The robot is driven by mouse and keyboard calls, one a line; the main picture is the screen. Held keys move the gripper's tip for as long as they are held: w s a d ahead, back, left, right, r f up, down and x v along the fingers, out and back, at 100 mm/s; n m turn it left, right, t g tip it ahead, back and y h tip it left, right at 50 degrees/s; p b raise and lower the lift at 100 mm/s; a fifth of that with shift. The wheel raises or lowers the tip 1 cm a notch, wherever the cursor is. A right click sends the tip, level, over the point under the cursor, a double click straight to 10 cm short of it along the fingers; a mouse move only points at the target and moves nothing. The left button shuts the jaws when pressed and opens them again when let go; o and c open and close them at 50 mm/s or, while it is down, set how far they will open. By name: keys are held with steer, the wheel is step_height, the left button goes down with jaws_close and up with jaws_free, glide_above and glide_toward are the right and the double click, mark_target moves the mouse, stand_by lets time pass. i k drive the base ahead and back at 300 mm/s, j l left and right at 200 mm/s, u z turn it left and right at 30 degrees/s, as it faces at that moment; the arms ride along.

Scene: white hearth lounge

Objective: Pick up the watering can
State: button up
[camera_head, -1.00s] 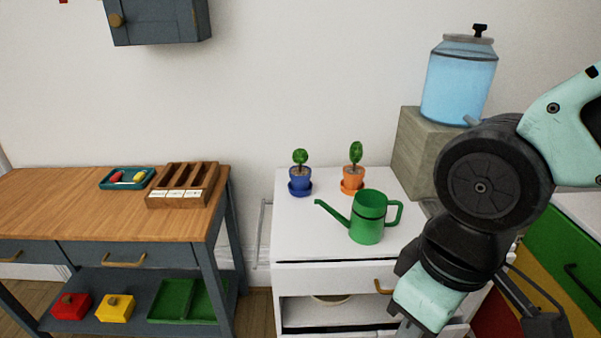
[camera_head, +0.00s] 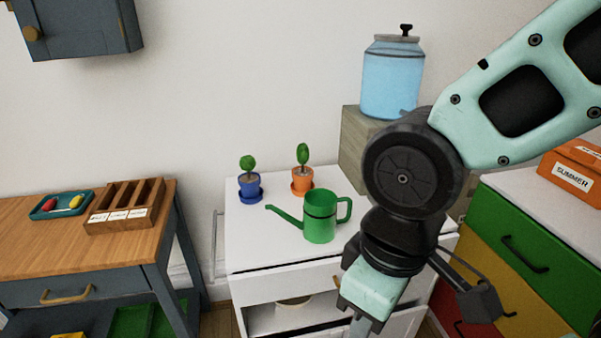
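The green watering can (camera_head: 320,222) stands upright on the white cabinet top (camera_head: 262,248). Its spout points left and its handle is on the right, towards my arm. My gripper (camera_head: 362,325) is at the bottom of the view, in front of and below the can's right side, apart from it. Only its upper part shows; the fingertips run out of the frame, so I cannot see whether it is open.
A blue pot (camera_head: 250,188) and an orange pot (camera_head: 302,181) with small plants stand behind the can. A water dispenser (camera_head: 392,80) sits on a block (camera_head: 352,150) at the back right. A wooden bench (camera_head: 60,243) is left, a coloured drawer unit (camera_head: 530,245) right.

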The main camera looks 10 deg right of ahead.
mark_target(318, 225)
steer(key=i+l, duration=0.2)
steer(key=l, duration=0.15)
steer(key=i+l, duration=0.15)
steer(key=l, duration=0.15)
steer(key=i+l, duration=0.2)
steer(key=l, duration=0.15)
steer(key=u, duration=0.05)
